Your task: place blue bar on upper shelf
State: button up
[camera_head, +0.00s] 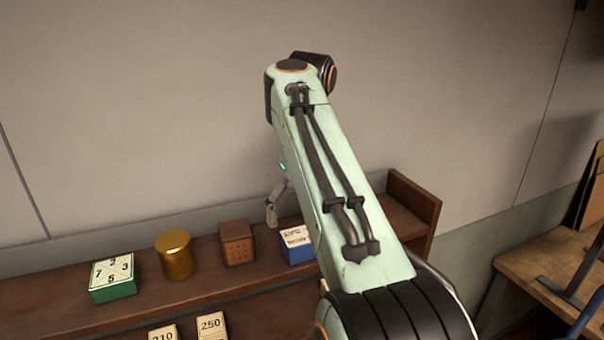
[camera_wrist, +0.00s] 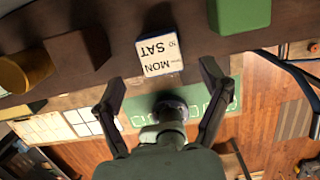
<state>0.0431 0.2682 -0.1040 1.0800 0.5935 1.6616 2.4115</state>
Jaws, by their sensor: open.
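The blue block with a white lettered face (camera_head: 298,247), the only blue bar-like thing I see, sits on the upper wooden shelf board (camera_head: 205,286), right of a brown block. In the wrist view a block with a white "MON SAT" face (camera_wrist: 159,53) appears to be the same one; its blue sides are hard to make out there. My gripper (camera_wrist: 162,82) is open and empty, its fingers apart on either side of that face's near edge. In the head view only part of my gripper (camera_head: 273,212) shows, by the block; my arm hides the rest.
Left of the blue block stand a brown block (camera_head: 237,243), a gold cylinder (camera_head: 175,255) and a green numbered block (camera_head: 113,280). Another green block (camera_wrist: 240,13) is at right in the wrist view. Cards 210 (camera_head: 163,333) and 250 (camera_head: 211,326) stand lower. A wooden end panel (camera_head: 414,203) bounds the shelf.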

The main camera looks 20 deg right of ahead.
notch_tip(320, 180, up, 7)
jog(key=s, duration=0.1)
jog(key=s+a+f+m+g, duration=0.1)
jog(key=s+a+f+m, duration=0.3)
jog(key=s+f+m, duration=0.8)
jog(key=s+a+f+m+g, duration=0.1)
jog(key=s+a+f+m, duration=0.3)
jog(key=s+f+m, duration=0.8)
jog(key=f+m, duration=0.1)
jog(key=m, duration=0.9)
jog(key=shift+a+f+m+y, duration=0.25)
jog(key=shift+a+m+y, duration=0.1)
jog(key=shift+m+y, duration=0.05)
